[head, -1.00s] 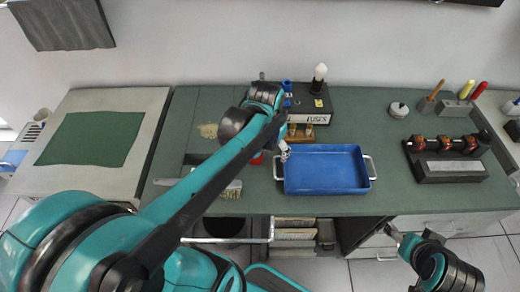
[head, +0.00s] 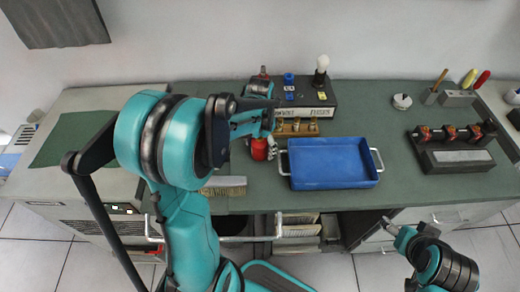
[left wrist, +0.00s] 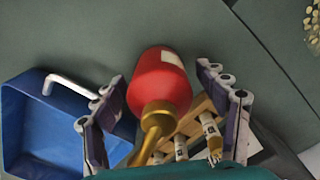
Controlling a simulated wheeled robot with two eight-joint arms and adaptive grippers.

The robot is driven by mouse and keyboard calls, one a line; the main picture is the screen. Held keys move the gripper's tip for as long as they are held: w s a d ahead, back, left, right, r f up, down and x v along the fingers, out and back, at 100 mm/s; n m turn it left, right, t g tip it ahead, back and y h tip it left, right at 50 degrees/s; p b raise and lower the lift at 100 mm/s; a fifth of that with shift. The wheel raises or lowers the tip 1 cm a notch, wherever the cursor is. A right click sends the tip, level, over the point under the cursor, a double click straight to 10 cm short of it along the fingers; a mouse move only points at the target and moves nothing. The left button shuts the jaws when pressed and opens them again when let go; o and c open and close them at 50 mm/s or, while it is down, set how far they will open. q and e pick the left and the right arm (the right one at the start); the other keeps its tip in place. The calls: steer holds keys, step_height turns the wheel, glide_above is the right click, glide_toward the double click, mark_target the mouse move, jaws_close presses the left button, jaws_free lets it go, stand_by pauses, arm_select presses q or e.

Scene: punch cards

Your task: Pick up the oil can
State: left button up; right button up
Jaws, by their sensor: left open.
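The oil can (head: 259,149) has a red body and stands on the green worktop, left of the blue tray. In the left wrist view the red can (left wrist: 160,84) shows its brass top and bent spout, pointing down toward the bottom edge. My left gripper (head: 271,143) is open, right at the can. Its fingers (left wrist: 162,74) stand on either side of the red body in the wrist view, with a gap at least on the right side. Part of the can is hidden by the gripper in the head view. My right gripper (head: 392,226) is low at the right, its jaws unclear.
The blue tray (head: 330,164) with metal handles lies just right of the can. A wooden rack (head: 297,127) and a black fuse box (head: 310,101) with a bulb stand behind.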

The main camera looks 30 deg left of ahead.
arm_select(q)
steer(key=shift+f, duration=0.4)
steer(key=shift+r, duration=0.1)
steer(key=c, duration=1.4)
steer(key=shift+c, duration=0.2)
